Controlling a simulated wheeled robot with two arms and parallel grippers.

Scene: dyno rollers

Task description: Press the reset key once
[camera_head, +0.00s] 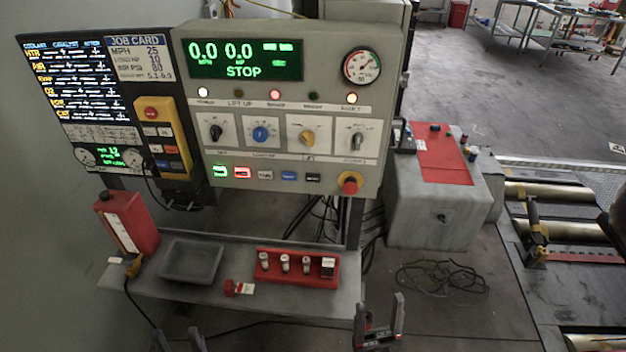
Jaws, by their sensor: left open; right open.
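The control panel (292,190) stands upright with a green display (245,60) reading 0.0, 0.0 and STOP. A row of small keys runs along its lower part: a green key (220,171), a red key (242,173), a white key (265,174), a blue key (289,176) and a black key (313,178). Their lettering is too small for me to tell which is the reset key. My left gripper (179,340) is open at the bottom edge, partly cut off. My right gripper (380,306) is open and empty, low in front of the shelf's right end. Both are well below the keys, touching none.
A red stop button (350,184) sits right of the keys. A yellow pendant (163,135) with more buttons hangs at the left. Space before the keys is clear.

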